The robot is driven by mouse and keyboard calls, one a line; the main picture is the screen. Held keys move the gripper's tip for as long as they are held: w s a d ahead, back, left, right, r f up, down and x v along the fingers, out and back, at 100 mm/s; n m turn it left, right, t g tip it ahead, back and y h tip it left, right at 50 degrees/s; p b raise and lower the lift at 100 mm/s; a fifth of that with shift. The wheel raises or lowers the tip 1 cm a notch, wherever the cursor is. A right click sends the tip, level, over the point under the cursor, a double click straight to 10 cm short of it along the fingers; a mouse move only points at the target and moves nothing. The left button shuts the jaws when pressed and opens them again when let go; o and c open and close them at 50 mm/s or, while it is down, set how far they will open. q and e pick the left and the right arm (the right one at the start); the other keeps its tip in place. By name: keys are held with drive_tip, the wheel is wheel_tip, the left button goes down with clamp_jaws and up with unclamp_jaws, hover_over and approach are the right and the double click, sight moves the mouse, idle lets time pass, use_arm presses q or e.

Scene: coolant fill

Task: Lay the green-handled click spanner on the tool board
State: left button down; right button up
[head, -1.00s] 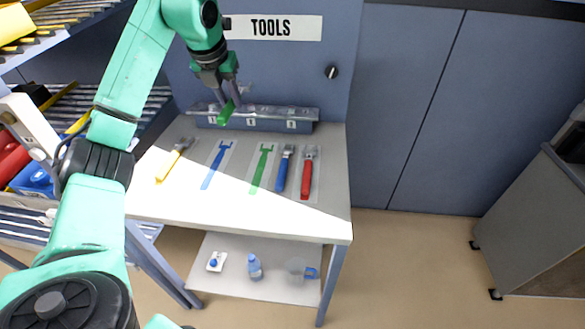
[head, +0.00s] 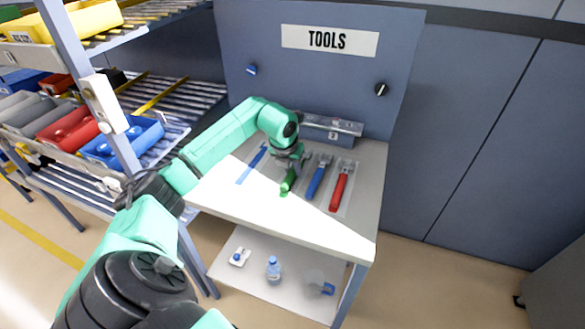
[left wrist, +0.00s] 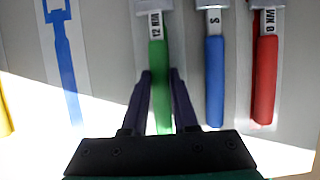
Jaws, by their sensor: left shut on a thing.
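The green-handled click spanner (left wrist: 158,60) is between the two fingers of my left gripper (left wrist: 163,88) in the left wrist view, its handle pointing down the picture. In the head view the spanner (head: 289,181) shows just below my left gripper (head: 293,170). My left gripper is shut on its handle. The spanner lies along the strip with the green outline (head: 284,193) on the tool board (head: 222,189); most of that outline is covered. I cannot tell whether the spanner touches the board. My right gripper is out of view.
A blue spanner (head: 317,180) and a red spanner (head: 340,189) lie close to the right. An empty blue outline (head: 252,164) is to the left. A grey rack (head: 345,126) stands along the back. Shelves with bins (head: 68,130) stand at the left.

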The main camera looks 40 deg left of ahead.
use_arm(q)
drive_tip(key=shift+f, duration=0.35)
drive_tip(key=c, duration=0.9)
unclamp_jaws()
drive_tip(key=shift+o, duration=1.1)
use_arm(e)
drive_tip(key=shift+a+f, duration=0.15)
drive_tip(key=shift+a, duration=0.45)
use_arm(q)
drive_tip(key=shift+r, duration=0.3)
drive_tip(key=b+v, duration=0.1)
drive_tip(key=v, duration=1)
drive_tip(key=shift+r+b, duration=0.3)
drive_tip(key=shift+r, duration=0.1)
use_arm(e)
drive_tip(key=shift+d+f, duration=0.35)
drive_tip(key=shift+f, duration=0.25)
use_arm(q)
drive_tip(key=shift+s+d, duration=0.1)
drive_tip(key=shift+d, duration=0.05)
